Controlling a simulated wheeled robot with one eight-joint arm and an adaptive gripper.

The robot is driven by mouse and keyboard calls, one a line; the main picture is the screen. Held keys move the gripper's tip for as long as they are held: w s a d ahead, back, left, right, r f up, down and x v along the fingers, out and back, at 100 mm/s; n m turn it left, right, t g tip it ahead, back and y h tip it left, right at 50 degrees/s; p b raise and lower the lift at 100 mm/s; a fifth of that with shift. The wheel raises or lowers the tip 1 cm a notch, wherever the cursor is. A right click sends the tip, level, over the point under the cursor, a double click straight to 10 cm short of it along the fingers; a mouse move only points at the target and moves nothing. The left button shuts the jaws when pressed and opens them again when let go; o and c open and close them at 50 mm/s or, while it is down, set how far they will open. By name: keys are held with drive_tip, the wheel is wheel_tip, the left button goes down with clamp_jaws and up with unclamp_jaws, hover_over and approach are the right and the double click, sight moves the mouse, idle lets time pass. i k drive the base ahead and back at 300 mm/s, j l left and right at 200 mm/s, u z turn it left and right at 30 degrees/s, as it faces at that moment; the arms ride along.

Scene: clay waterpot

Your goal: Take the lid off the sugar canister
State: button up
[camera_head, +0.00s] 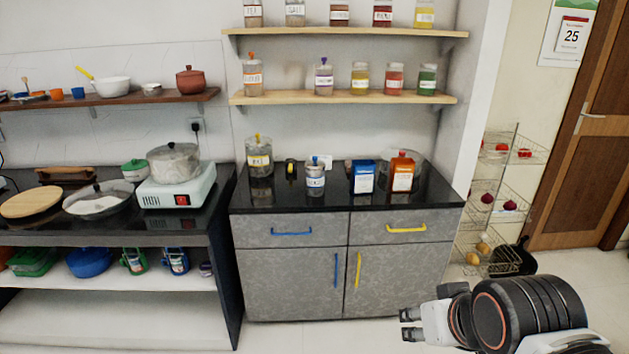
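Two lidded clear canisters stand on the black counter. One canister (315,179) has a white label and a lid with a blue knob (315,160). The other canister (259,160) is taller, with a yellow label and a yellow knob. The label writing is too small to read, so I cannot tell which is the sugar canister. Both lids appear seated. My gripper (406,325) is at the lower right, in front of and below the counter, far from both canisters. Its two fingers point left and stand apart, with nothing between them.
A blue pack (363,178) and an orange container (402,174) stand right of the canisters, with a clear round vessel behind. Shelves of jars (359,80) hang above. A stove with a pot (174,162) is left. The counter's front strip is clear.

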sight(314, 164)
drive_tip(key=i+j, duration=0.15)
drive_tip(key=i, duration=0.4)
drive_tip(key=i+j, duration=0.2)
drive_tip(key=i, duration=0.4)
drive_tip(key=i+j, duration=0.15)
drive_tip(key=i, duration=0.4)
drive_tip(key=i+j, duration=0.2)
drive_tip(key=i, duration=0.4)
